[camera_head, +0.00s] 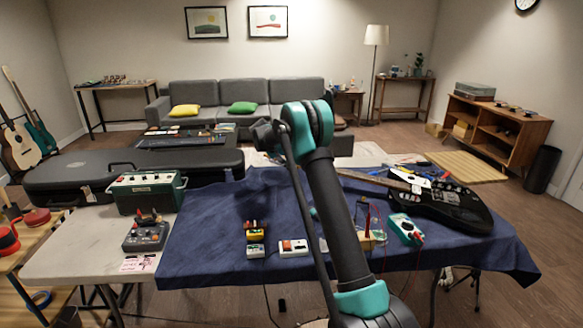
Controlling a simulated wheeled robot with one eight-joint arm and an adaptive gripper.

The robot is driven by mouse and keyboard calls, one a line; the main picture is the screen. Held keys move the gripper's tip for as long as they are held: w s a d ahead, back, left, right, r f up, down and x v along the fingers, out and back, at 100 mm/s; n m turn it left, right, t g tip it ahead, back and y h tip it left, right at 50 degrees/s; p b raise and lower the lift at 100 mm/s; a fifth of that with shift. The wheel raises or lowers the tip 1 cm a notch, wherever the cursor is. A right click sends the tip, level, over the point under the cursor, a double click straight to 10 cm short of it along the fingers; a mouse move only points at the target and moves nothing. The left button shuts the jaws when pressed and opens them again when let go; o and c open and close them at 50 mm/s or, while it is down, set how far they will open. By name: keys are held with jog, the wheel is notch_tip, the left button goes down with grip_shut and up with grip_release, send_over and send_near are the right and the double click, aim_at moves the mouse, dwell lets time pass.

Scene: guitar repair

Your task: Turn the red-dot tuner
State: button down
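No tuner with a red dot can be made out in this view. A black electric guitar (455,206) lies on the dark blue cloth (205,235) at the right of the table. Its neck (372,180) runs left and passes behind my arm, and I cannot make out the headstock or its tuners. My arm rises through the middle of the view to a teal and black joint near the top. I cannot make out the gripper or its fingers; the arm's far part is hidden or too small to tell.
On the cloth are a green-white meter (405,229) with red leads, a white box (293,247) and a yellow-red item (254,231). A green amplifier (147,192) and a grey pedal (146,236) stand left. A black case (100,172) lies behind. The cloth's left part is clear.

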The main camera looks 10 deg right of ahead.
jog(key=shift+a+f+n+h, duration=0.15)
jog(key=shift+n+h, duration=0.7)
jog(key=shift+n, duration=0.8)
jog(key=shift+a+f+n+h, duration=0.15)
jog(key=shift+n+h, duration=0.7)
jog(key=shift+n, duration=0.8)
jog(key=shift+t, duration=0.3)
jog(key=c, duration=2)
grip_release()
jog(key=shift+a+r, duration=0.1)
jog(key=v, duration=1.1)
jog(key=shift+a+r, duration=0.15)
jog(key=shift+a, duration=0.25)
jog(key=shift+s, duration=0.15)
